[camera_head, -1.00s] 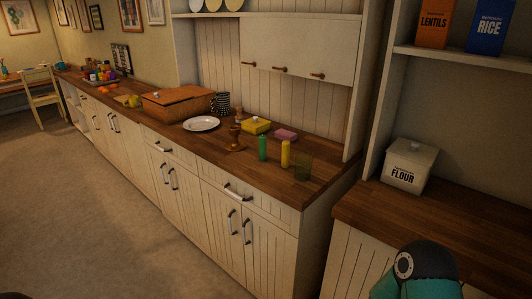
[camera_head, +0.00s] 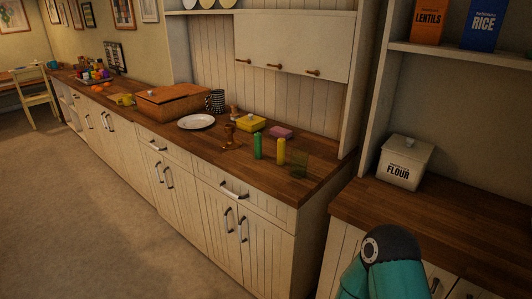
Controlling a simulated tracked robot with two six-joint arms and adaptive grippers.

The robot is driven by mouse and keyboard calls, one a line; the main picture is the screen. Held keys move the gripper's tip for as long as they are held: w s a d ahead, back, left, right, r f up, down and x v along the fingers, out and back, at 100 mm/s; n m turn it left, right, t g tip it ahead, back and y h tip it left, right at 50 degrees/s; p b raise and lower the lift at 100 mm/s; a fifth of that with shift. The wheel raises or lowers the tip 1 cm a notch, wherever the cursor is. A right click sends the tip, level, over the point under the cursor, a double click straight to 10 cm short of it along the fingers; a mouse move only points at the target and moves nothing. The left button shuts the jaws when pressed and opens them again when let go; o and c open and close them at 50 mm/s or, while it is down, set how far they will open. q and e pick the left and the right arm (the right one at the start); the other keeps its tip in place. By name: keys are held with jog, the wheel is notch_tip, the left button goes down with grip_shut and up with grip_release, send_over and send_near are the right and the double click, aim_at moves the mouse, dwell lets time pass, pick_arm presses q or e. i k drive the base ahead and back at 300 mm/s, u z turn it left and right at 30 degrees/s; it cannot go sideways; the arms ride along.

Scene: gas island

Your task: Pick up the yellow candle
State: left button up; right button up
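The yellow candle (camera_head: 281,151) stands upright on the wooden counter (camera_head: 305,187), near its right end. A green candle (camera_head: 257,146) stands just to its left, and a see-through greenish glass (camera_head: 300,164) stands just to its right. Neither gripper shows in the head view. Only a teal and dark part of my own arm shows at the bottom right, well apart from the candle.
Behind the candles are a yellow box (camera_head: 250,123) and a pink block (camera_head: 281,132). A white plate (camera_head: 196,121) and a wooden box (camera_head: 172,100) lie further left. A flour tin (camera_head: 404,162) stands on the right counter. The floor (camera_head: 90,220) at left is clear.

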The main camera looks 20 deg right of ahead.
aim_at(281, 142)
jog(key=u, duration=0.55)
jog(key=i, duration=1.1)
jog(key=z, duration=0.75)
